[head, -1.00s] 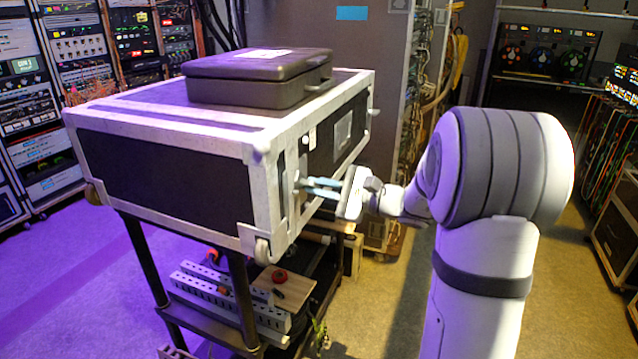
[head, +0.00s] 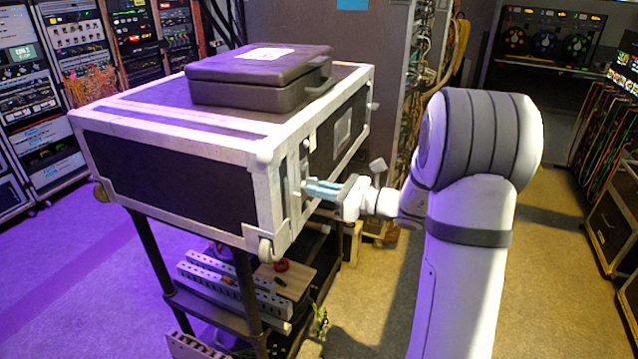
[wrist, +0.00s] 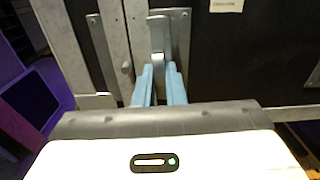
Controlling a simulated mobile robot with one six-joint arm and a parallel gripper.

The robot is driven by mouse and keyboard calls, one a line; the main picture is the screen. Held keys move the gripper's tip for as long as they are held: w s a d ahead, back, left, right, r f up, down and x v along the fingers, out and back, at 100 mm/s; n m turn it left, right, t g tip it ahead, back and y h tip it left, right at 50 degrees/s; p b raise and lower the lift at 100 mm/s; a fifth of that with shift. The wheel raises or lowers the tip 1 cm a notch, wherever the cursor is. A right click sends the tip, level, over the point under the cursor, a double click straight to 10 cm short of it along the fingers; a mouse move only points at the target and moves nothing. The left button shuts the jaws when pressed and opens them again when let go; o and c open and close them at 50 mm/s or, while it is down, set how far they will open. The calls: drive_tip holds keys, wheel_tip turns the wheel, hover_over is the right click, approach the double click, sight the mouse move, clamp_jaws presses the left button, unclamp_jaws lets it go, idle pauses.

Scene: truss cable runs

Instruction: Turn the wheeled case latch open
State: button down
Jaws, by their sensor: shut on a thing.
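The wheeled case (head: 175,175) is black with pale metal edges and sits on a cart. Its latch (wrist: 158,38) is a metal lever on a plate on the face toward my arm. The lever stands upright in the wrist view. My gripper (head: 308,188) reaches the latch from the right, its pale blue fingers level with it. In the wrist view my gripper (wrist: 159,82) is shut on the lower end of the latch, one finger on each side. The fingers hide part of the lever's lower end.
A dark small case (head: 260,80) lies on top of the wheeled case. The cart (head: 205,308) below holds perforated rails and a board with a red item (head: 281,265). Equipment racks stand at the left and back. Floor (head: 375,300) is open right of the cart.

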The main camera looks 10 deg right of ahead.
drive_tip(key=shift+r+m, duration=0.1)
drive_tip(key=shift+m, duration=0.2)
drive_tip(key=c, duration=1.5)
unclamp_jaws()
drive_tip(key=shift+d, duration=0.1)
drive_tip(key=b+v, duration=0.1)
drive_tip(key=v, duration=0.6)
drive_tip(key=shift+s+d+b, duration=0.2)
drive_tip(key=shift+d+b, duration=0.05)
drive_tip(key=shift+b, duration=0.1)
